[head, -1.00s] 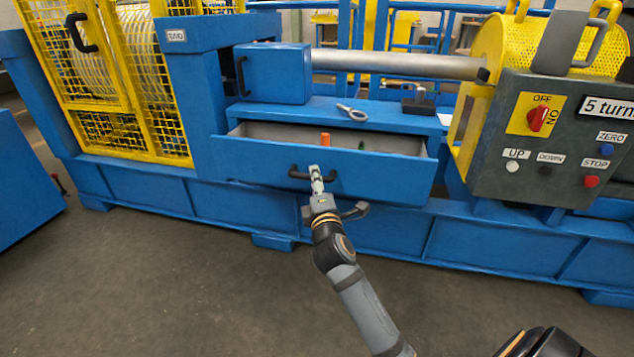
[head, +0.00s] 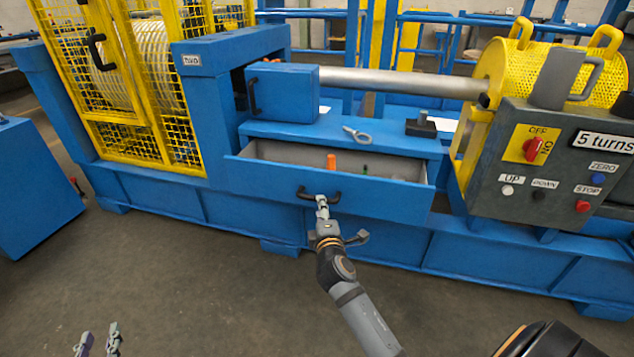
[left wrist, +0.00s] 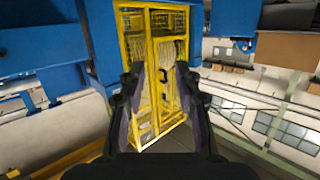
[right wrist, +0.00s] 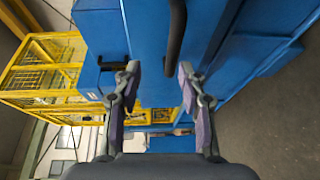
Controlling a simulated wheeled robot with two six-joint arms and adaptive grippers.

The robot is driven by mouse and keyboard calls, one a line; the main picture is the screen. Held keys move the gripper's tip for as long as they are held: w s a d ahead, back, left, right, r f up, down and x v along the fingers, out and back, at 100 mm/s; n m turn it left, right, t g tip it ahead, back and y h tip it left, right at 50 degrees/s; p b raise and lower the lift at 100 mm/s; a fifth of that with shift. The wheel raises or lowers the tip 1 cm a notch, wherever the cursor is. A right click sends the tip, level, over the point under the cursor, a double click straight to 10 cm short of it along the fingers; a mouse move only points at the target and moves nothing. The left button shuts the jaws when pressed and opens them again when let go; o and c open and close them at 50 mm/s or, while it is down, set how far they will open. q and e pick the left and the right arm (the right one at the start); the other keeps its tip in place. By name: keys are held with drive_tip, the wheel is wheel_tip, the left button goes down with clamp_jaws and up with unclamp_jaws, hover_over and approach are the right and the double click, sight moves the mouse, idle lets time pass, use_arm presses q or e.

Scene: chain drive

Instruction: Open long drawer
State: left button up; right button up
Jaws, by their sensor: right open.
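The long blue drawer (head: 375,200) is pulled out of the blue machine frame in the head view, and its inside shows. Its black handle (head: 307,194) is on the drawer front. My right gripper (head: 322,206) is at the right end of this handle. In the right wrist view the right gripper (right wrist: 160,75) has its fingers apart, with the dark handle (right wrist: 176,35) just ahead and between them. Whether it touches a finger is unclear. My left gripper (head: 97,342) is low at the left, away from the drawer. The left wrist view shows its fingers (left wrist: 155,75) apart and empty.
An orange item (head: 331,162) stands in the drawer. A wrench-like ring tool (head: 357,135) and a dark block (head: 421,126) lie on the ledge above. The control panel (head: 550,165) is at the right, the yellow cage (head: 140,135) at the left. Floor in front is clear.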

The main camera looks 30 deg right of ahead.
sight(326, 178)
drive_tip(key=shift+m+g, duration=0.4)
drive_tip(key=shift+g, duration=0.2)
drive_tip(key=x, duration=0.2)
drive_tip(key=f+p+x, duration=0.1)
drive_tip(key=x, duration=0.2)
drive_tip(key=p+x, duration=0.1)
drive_tip(key=x, duration=0.2)
drive_tip(key=shift+w+a+f, duration=0.1)
drive_tip(key=shift+a+f, duration=0.1)
drive_tip(key=shift+w+d, duration=0.1)
drive_tip(key=shift+w, duration=0.2)
use_arm(q)
drive_tip(key=s+d+f+g, duration=0.1)
drive_tip(key=s+f+g, duration=1.1)
drive_tip(key=s+f, duration=0.6)
drive_tip(key=shift+s+f, duration=0.15)
drive_tip(key=shift+s, duration=0.25)
use_arm(e)
clamp_jaws()
